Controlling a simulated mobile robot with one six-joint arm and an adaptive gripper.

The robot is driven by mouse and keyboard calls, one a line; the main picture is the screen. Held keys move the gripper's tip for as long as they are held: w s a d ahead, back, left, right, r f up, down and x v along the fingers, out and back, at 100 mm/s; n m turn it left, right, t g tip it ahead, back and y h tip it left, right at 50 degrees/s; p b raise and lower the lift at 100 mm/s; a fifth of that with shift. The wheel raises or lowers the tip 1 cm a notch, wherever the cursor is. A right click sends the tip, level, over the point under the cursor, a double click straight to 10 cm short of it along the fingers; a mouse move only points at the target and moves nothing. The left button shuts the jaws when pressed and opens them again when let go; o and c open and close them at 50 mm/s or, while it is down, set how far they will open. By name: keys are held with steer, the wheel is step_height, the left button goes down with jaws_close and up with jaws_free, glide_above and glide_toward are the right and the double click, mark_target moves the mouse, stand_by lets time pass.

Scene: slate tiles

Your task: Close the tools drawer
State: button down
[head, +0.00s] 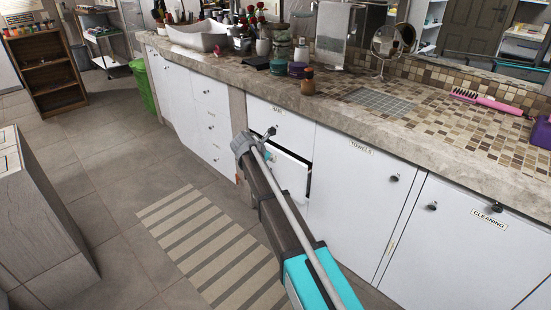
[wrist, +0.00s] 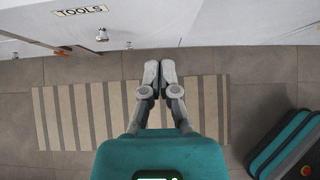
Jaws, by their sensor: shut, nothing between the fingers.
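The TOOLS label (wrist: 82,10) shows in the wrist view on a white front, above a round knob (wrist: 101,35). My gripper (wrist: 160,64) is shut and empty, over the striped rug, apart from the fronts.
The TOWELS door (head: 360,195) and CLEANING door (head: 470,245) are shut at right. The stone counter (head: 225,66) carries bottles and a basin. A striped rug (head: 205,240) lies on the tiles. A wooden cabinet (head: 40,215) stands at left; open floor lies between.

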steer(key=shift+s+a+r, duration=0.1)
steer(key=shift+s+r, duration=0.05)
steer(key=shift+r, duration=0.1)
steer(key=c, duration=1.1)
jaws_free()
steer(key=shift+o, duration=1.1)
steer(key=shift+s+d+f, duration=0.1)
steer(key=shift+s+d, duration=0.15)
steer(key=o, duration=0.3)
steer(key=s+d+m, duration=0.2)
steer(key=s+d+f+m+g, duration=0.1)
steer(key=s+d+m, duration=0.1)
steer(key=s, duration=0.1)
steer(key=s+d+f+m+g+y, duration=0.1)
steer(key=s+d+m, duration=0.1)
steer(key=d, duration=0.1)
steer(key=shift+s, duration=0.25)
steer(key=shift+o, duration=0.2)
steer(key=s+d+f+m+g+y, duration=0.1)
steer(key=s+d+m, duration=0.2)
steer(key=s+m, duration=0.4)
steer(key=s+d+f+m+g+y, duration=0.1)
steer(key=s+d+m+g+y, duration=0.1)
steer(key=s+d+m, duration=0.2)
steer(key=s+d+f+m+g+y, duration=0.1)
steer(key=s+d+m, duration=0.3)
steer(key=s+m, duration=0.6)
steer(key=shift+s+d+f+y, duration=0.2)
steer(key=shift+s+y, duration=0.5)
steer(key=shift+s, duration=2.85)
